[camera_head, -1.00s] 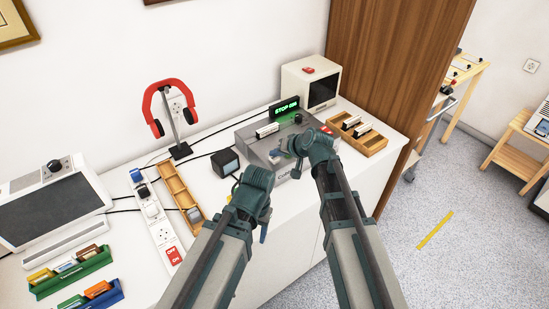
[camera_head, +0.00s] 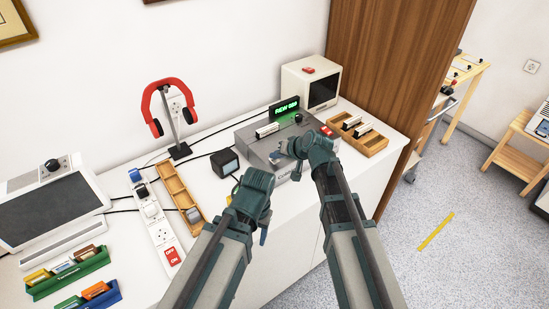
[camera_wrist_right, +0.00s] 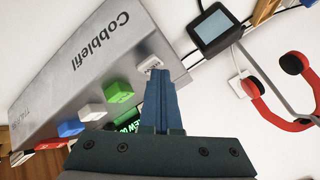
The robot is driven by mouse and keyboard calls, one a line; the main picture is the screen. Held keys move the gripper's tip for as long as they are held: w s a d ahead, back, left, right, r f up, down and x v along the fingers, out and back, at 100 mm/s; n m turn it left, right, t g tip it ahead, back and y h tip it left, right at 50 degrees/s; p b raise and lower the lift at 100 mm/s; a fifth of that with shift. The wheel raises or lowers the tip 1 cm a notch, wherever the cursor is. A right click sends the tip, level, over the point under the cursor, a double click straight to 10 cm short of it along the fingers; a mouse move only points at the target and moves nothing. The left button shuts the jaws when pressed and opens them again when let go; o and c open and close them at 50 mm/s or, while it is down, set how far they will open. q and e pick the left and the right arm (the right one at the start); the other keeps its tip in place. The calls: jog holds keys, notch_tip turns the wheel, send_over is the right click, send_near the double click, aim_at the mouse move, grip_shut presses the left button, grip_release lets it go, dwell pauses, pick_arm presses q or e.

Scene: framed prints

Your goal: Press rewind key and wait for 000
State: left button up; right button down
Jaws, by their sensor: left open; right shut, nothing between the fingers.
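A grey tape deck (camera_head: 255,146) marked "Cobblefil" stands on the white counter; it also fills the left of the right wrist view (camera_wrist_right: 95,55). Its green-lit display (camera_head: 286,108) reads REW with a three-digit counter too small to read surely. The deck has a row of keys: white key (camera_wrist_right: 152,63), green key (camera_wrist_right: 117,91), another white, blue key (camera_wrist_right: 70,128) and red. My right gripper (camera_wrist_right: 155,76) is shut and empty, its tips at the end white key, seemingly touching it. My left gripper (camera_head: 247,213) is open, in front of the counter.
A small dark-screened box (camera_head: 225,163) stands left of the deck, near red headphones (camera_head: 168,105) on a stand. A wooden tray (camera_head: 372,142) and a white monitor (camera_head: 295,85) stand to the right. A power strip (camera_head: 155,222) and wooden rack lie left of my left arm.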

aim_at(276, 161)
dwell(0.4)
jog(key=shift+r+p, duration=1.2)
jog(key=shift+p, duration=0.05)
notch_tip(276, 161, up, 5)
jog(key=p, duration=0.5)
jog(key=s+d+f+n+g+h, duration=0.1)
jog(key=s+f+g+h, duration=0.1)
jog(key=s, duration=0.6)
jog(key=s+d+f+n+g+h, duration=0.2)
jog(key=s+h, duration=0.1)
jog(key=s, duration=0.6)
jog(key=s+d+f+n+g+h, duration=0.1)
jog(key=s+d+f+g+h, duration=0.1)
jog(key=s, duration=0.6)
jog(key=shift+s+d+f+g+h, duration=0.25)
jog(key=shift+s+f+g+h, duration=0.1)
jog(key=shift+g, duration=0.25)
